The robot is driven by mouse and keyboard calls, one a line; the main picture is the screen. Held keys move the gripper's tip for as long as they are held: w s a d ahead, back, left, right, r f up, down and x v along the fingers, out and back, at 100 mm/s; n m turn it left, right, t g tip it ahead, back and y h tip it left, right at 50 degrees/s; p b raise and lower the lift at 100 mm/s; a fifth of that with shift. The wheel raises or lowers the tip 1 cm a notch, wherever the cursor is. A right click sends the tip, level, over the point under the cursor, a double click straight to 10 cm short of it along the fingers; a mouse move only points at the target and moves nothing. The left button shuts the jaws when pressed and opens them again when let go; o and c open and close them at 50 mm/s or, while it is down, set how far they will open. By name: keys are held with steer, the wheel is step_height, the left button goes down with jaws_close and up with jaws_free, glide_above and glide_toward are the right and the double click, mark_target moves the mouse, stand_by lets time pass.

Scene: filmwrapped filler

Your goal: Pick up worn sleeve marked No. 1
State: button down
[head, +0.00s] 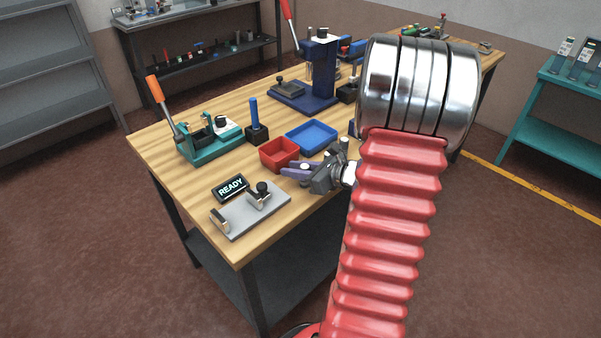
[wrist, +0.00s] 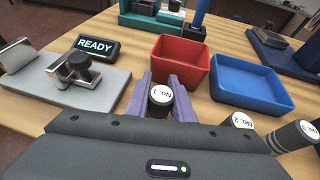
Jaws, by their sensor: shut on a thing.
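The worn sleeve marked No. 1 (wrist: 159,103) is a dark cylinder with a white top label reading "No. 1", seen in the wrist view. My gripper (wrist: 160,92) has purple fingers on both sides of this sleeve and is shut on it. The sleeve looks upright; its lower end is hidden, so I cannot tell whether it touches the table. In the head view my gripper (head: 290,170) is over the bench near its front edge, in front of the red bin, and the sleeve cannot be made out there.
A red bin (wrist: 182,50) and a blue bin (wrist: 262,102) stand just beyond my gripper. A second sleeve marked No. 2 (wrist: 240,121) and another labelled cylinder (wrist: 296,135) are at the right. A grey fixture plate (wrist: 98,92) and a READY display (wrist: 97,45) are at the left.

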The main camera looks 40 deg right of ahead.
steer(key=shift+r, duration=0.15)
step_height(320, 180, up, 10)
stand_by(0.5)
steer(key=shift+a, duration=0.1)
stand_by(0.4)
